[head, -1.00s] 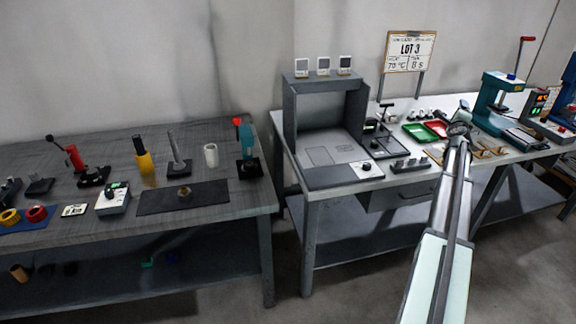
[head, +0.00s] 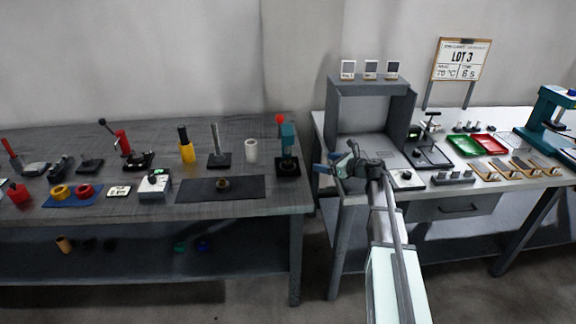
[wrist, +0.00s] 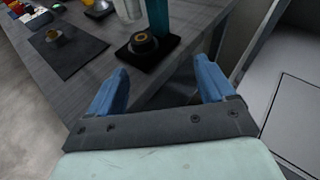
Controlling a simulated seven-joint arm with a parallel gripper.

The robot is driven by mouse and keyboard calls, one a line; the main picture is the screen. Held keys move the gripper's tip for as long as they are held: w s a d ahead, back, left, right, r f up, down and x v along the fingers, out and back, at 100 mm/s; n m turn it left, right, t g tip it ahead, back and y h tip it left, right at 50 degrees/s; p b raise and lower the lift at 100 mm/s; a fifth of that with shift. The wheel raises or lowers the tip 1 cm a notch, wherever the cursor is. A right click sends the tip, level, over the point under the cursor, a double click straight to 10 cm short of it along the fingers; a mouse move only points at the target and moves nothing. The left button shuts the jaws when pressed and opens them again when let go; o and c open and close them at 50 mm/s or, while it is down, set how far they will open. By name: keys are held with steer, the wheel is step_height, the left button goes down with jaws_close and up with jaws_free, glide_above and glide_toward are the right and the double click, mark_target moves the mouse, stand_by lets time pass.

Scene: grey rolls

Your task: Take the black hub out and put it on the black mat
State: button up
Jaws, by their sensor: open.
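A dark round piece with a tan ring in its top (wrist: 143,42), which looks like the black hub, sits on the black base of the teal press with a red top (head: 287,145). The black mat (head: 190,191) lies flat on the left bench, left of the press. A small brownish ring-like piece (head: 223,184) is on the mat; it also shows in the wrist view (wrist: 53,34). My gripper (wrist: 160,68) is open with nothing between its blue fingers. In the head view my gripper (head: 325,172) is right of the press, apart from it.
A white cylinder (head: 251,150), a post on a black base (head: 215,145) and a yellow bottle (head: 186,148) stand behind the mat. A grey control box (head: 155,184) is left of it. A grey open booth (head: 345,110) stands on the right bench. A gap separates the benches.

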steer(key=a, duration=0.3)
glide_toward(288, 162)
steer(key=w, duration=0.2)
steer(key=shift+w+a+f+g+y, duration=0.1)
steer(key=shift+w+a+g+y, duration=0.2)
steer(key=shift+a+y, duration=0.1)
steer(key=shift+s+f+x, duration=0.1)
steer(key=shift+f+x, duration=0.05)
steer(key=shift+x, duration=1.25)
steer(key=shift+s+f+x, duration=0.1)
steer(key=shift+x, duration=1.3)
steer(key=shift+a, duration=0.1)
